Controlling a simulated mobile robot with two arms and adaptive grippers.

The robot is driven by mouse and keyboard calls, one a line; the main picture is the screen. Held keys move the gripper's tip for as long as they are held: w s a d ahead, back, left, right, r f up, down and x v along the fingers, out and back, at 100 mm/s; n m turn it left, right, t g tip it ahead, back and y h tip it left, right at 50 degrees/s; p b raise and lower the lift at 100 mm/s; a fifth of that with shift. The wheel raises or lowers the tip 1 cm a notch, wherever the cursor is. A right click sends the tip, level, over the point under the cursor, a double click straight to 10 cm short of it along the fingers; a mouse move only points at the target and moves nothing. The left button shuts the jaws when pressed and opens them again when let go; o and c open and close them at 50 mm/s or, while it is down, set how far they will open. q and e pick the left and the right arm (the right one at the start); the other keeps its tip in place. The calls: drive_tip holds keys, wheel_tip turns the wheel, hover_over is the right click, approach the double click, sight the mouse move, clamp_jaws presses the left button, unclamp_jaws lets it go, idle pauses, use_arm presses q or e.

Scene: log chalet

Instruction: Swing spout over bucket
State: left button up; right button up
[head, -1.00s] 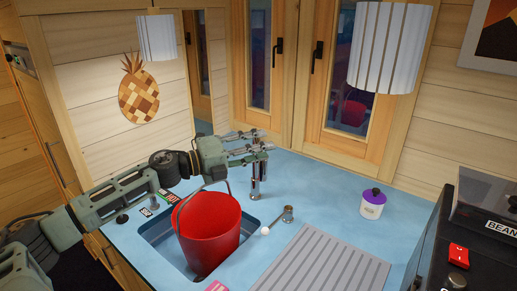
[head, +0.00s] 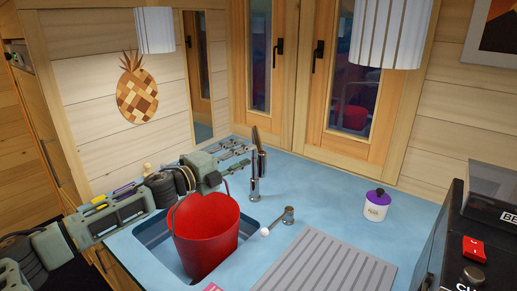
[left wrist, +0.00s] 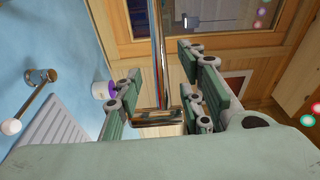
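A red bucket (head: 206,238) stands in the sink basin (head: 150,240), its thin handle raised. Behind it a chrome faucet (head: 254,188) rises from the blue counter. Its slim upper parts, including the spout (head: 257,140), stand at the back, apart from the bucket's opening; the spout's exact direction is hard to tell. My left gripper (head: 238,155) is left of the faucet top, its fingers spread. In the left wrist view the fingers (left wrist: 160,95) are open on either side of a chrome tube (left wrist: 159,50); contact cannot be told. My right gripper is not in view.
A chrome lever with a white ball (head: 265,232) sits right of the bucket. A purple-lidded jar (head: 376,206) and a ribbed drainboard (head: 325,262) lie further right. A black machine (head: 470,240) stands at the right edge. Windows and walls close off the back.

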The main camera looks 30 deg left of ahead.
sight(259, 148)
use_arm(q)
drive_tip(key=shift+p+x, duration=1.75)
drive_tip(key=shift+x, duration=1.75)
drive_tip(key=shift+s+f, duration=0.1)
drive_tip(key=shift+c, duration=0.4)
clamp_jaws()
